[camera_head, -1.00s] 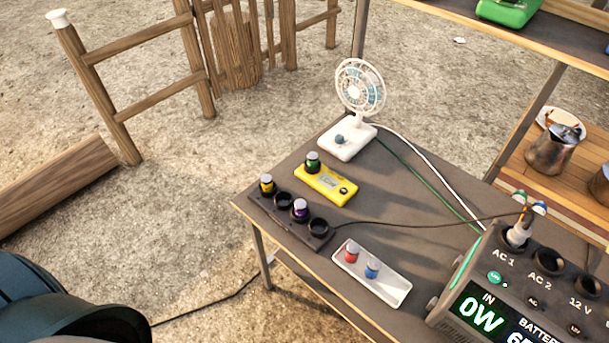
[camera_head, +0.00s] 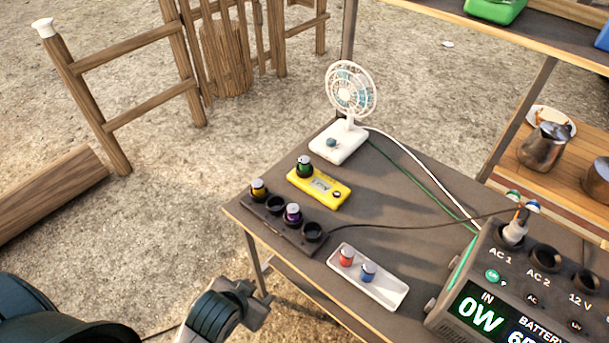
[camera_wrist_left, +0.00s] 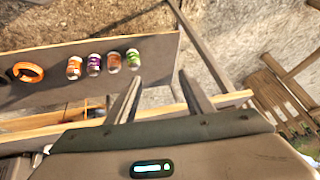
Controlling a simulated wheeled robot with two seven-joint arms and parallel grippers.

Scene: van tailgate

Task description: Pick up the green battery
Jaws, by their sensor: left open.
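The green battery (camera_head: 304,166) stands upright at the left end of the yellow tester (camera_head: 326,192) on the table. A yellow battery (camera_head: 258,188) and a purple battery (camera_head: 293,213) stand in the dark charger (camera_head: 275,229), which has empty sockets. My left gripper (camera_head: 258,300) is below and left of the table's near edge, apart from the green battery. Its two fingers are spread and empty in the left wrist view (camera_wrist_left: 160,80). That view shows a green-banded cylinder (camera_wrist_left: 133,58) in a row; I cannot tell if it is the green battery. My right gripper is not visible.
A white tray (camera_head: 384,289) holds a red battery (camera_head: 347,256) and a blue battery (camera_head: 368,272). A white fan (camera_head: 340,143) stands behind the tester. A power station (camera_head: 500,285) fills the table's right side. Cables cross the table.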

